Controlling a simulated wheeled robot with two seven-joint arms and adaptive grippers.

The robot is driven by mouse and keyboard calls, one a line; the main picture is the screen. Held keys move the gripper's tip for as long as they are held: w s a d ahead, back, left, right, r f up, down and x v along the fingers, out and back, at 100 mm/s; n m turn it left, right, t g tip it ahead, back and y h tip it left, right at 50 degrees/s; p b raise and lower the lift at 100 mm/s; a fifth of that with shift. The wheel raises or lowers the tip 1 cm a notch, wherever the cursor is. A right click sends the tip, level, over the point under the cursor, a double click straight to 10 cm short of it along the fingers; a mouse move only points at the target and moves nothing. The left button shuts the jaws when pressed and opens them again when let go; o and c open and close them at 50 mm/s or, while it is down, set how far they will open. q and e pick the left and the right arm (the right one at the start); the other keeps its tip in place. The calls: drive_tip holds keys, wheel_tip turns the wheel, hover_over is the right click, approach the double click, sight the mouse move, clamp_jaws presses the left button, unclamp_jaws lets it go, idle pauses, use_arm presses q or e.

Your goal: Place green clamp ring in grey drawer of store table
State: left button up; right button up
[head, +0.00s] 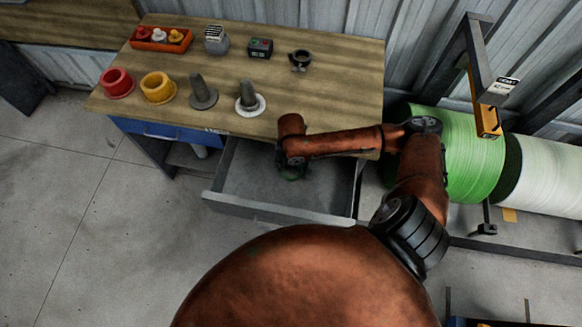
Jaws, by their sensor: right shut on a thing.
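The grey drawer (245,185) of the store table (225,120) is pulled open below the table's front edge. My right arm reaches in from the right over the table edge. My right gripper (290,172) points down inside the drawer opening and is shut on the green clamp ring (291,179). Only a small green part of the ring shows under the gripper; the rest is hidden. I cannot tell whether the ring touches the drawer floor. The visible drawer floor is otherwise bare. My left gripper is not in view.
On the table stand a red ring (117,83), a yellow ring (157,87), grey cones (202,92), an orange tray (160,39), small devices (260,47) and a dark clamp (300,60). A blue drawer (165,130) is at left. Green (455,150) and white rolls (550,172) lie right.

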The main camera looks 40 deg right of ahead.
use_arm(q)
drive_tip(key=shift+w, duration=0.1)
use_arm(e)
drive_tip(key=shift+f, duration=0.4)
drive_tip(key=o, duration=1.7)
drive_tip(key=shift+c, duration=0.2)
drive_tip(key=shift+r, duration=0.3)
use_arm(q)
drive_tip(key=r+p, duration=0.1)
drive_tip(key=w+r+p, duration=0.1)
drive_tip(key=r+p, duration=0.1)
drive_tip(key=p, duration=0.1)
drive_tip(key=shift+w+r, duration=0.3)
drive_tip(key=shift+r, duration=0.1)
use_arm(e)
wheel_tip(320, 180, up, 12)
drive_tip(key=shift+r, duration=0.15)
